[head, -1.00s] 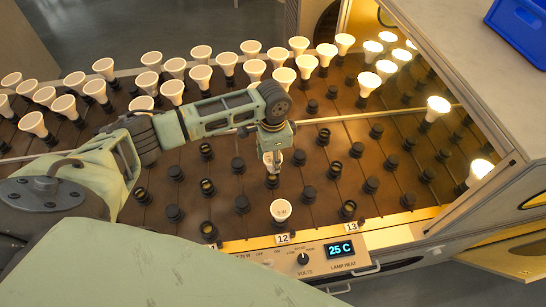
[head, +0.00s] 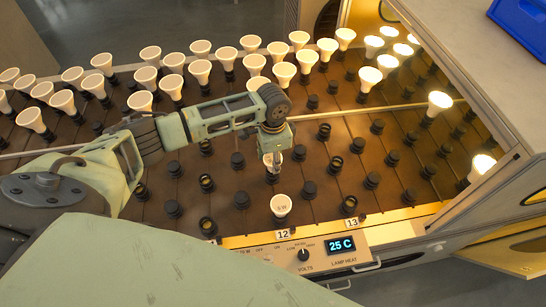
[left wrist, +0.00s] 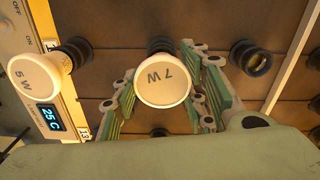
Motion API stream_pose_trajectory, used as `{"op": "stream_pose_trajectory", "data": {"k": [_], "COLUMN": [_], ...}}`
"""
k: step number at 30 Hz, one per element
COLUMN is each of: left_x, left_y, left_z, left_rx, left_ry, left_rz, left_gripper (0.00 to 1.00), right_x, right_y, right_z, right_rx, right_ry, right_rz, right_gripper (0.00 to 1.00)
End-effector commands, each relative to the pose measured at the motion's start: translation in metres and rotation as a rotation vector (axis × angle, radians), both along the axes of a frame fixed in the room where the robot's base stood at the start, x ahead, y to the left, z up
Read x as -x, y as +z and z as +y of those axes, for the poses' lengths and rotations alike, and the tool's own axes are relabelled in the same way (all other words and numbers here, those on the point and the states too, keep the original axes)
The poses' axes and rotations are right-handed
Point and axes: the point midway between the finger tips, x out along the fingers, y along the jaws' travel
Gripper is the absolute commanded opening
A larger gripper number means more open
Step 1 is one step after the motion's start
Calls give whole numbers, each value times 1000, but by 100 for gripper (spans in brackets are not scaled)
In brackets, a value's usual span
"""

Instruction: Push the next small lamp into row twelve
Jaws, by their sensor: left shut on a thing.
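My left gripper (head: 272,162) points down over row twelve, just behind the front lamp of that row. It is shut on a small white lamp marked 7 W (left wrist: 162,82), which shows between the fingers in the left wrist view. In the head view the gripper mostly hides this lamp. A dark socket (head: 272,178) is right below the fingertips; I cannot tell whether the lamp is seated in it. A white lamp marked 5 W (head: 281,206) stands at the front of row twelve, by the label 12 (head: 282,234). It also shows in the left wrist view (left wrist: 40,77).
Several white lamps (head: 200,70) stand along the back rows, with lit ones (head: 369,78) at the right. Dark sockets fill the board around the gripper. A control panel (head: 305,256) reads 25 C at the front edge. The cabinet wall (head: 470,80) bounds the right.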

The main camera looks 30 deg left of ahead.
Motion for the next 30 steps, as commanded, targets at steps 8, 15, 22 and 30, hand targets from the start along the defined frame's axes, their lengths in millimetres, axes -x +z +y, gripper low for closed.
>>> {"op": "stream_pose_trajectory", "data": {"k": [8, 15, 22, 30], "left_x": [0, 0, 0, -1], "left_y": [-6, -6, -6, 19], "left_z": [0, 0, 0, 1], "left_rx": [0, -1, -1, -1], "left_ry": [-1, 0, 0, 0], "left_rz": [-1, -1, 0, -4], "left_gripper": [44, 62, 62, 62], "right_x": [0, 0, 0, -1], "right_y": [-3, -3, -3, -2], "right_z": [-2, -3, -4, -3], "right_rx": [2, 4, 5, 4], "right_ry": [0, 1, 2, 2], "right_rz": [0, -1, -1, -2], "right_gripper": [40, 40, 40, 40]}}
